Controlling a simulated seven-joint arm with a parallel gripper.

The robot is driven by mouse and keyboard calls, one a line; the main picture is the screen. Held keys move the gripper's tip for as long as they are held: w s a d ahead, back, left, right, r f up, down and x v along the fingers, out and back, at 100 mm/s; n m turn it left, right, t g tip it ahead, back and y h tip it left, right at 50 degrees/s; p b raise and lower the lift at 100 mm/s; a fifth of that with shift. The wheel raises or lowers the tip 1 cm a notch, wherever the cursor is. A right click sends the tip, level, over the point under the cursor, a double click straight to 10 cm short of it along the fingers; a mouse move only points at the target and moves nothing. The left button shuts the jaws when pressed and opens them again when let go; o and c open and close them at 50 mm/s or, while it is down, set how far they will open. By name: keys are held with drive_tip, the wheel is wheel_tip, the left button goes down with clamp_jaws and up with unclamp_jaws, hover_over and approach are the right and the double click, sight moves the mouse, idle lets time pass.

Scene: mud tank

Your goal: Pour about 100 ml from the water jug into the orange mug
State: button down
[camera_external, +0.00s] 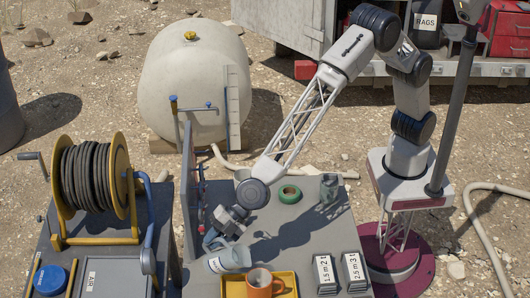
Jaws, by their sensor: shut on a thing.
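The orange mug (264,284) stands upright on a yellow tray (291,281) at the front of the grey table. Its open top faces up, and the inside looks brownish; I cannot tell its liquid level. A pale, see-through jug (231,260) with a light label is tilted well over, just behind and left of the mug. I cannot tell whether the jug touches the mug or whether water is flowing. My gripper (213,241) is shut on the jug at its upper left. The fingertips are small and partly hidden.
A green tape roll (289,194) and a grey cylinder (329,188) stand farther back. Two white labelled blocks (326,274) (355,272) stand right of the tray. A hose reel (92,188) and an upright panel (190,190) are at left. The table's middle right is clear.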

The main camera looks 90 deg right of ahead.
drive_tip(key=shift+w, duration=0.1)
drive_tip(key=shift+w+d+f+m+g, duration=0.2)
drive_tip(key=shift+w+f+m+g, duration=0.1)
drive_tip(key=shift+g, duration=0.3)
drive_tip(key=shift+w+d+f, duration=0.1)
drive_tip(key=shift+w+f, duration=0.05)
drive_tip(key=shift+w+d+f+m+g+y+b, duration=0.2)
drive_tip(key=shift+w+d+m+g+y+b, duration=0.1)
drive_tip(key=shift+w+g+y+b, duration=0.25)
idle(0.6)
drive_tip(key=shift+w+d+g, duration=0.1)
drive_tip(key=shift+w+g, duration=0.15)
drive_tip(key=w+d+r+m+g+y, duration=0.1)
drive_tip(key=r+g, duration=0.1)
drive_tip(key=r, duration=0.4)
drive_tip(key=w+d+r+m+g+y+b, duration=0.1)
drive_tip(key=w+r+g, duration=0.1)
drive_tip(key=r, duration=0.5)
drive_tip(key=shift+r+m, duration=0.2)
drive_tip(key=shift+m, duration=0.1)
idle(0.6)
